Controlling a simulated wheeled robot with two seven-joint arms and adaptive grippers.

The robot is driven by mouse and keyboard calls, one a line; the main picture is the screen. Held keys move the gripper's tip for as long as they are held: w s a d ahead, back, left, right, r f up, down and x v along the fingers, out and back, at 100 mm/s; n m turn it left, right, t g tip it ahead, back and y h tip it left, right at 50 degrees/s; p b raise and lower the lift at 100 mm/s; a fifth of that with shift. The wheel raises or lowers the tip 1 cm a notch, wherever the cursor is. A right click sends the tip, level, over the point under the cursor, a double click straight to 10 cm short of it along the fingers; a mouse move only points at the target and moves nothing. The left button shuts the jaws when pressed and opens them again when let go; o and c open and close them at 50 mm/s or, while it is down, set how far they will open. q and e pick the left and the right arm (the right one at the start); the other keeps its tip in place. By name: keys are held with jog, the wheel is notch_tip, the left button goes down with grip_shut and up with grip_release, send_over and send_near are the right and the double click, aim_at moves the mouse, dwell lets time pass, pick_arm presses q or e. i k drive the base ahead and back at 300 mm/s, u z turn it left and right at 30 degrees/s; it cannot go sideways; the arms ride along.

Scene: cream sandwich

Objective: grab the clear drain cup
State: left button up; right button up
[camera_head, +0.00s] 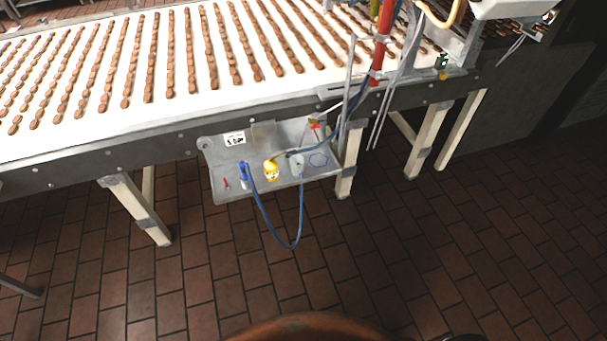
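A small pale, see-through-looking object (297,168), possibly the clear drain cup, stands on the metal shelf (225,194) under the conveyor's near edge. It is too small to make out clearly. It is right of a yellow object (271,171), and a blue hose passes close to it. Neither of my grippers is in view.
A blue-topped bottle-like item (243,174) and a small red item (226,184) are on the shelf's left part. A blue hose (265,217) loops below the shelf. The conveyor (130,120) carries rows of brown pieces. Table legs (141,212) flank the shelf; the tiled floor (420,260) in front is clear.

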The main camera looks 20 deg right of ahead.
aim_at(296, 169)
jog(key=z, duration=0.9)
jog(key=i, duration=0.75)
jog(key=u, duration=0.55)
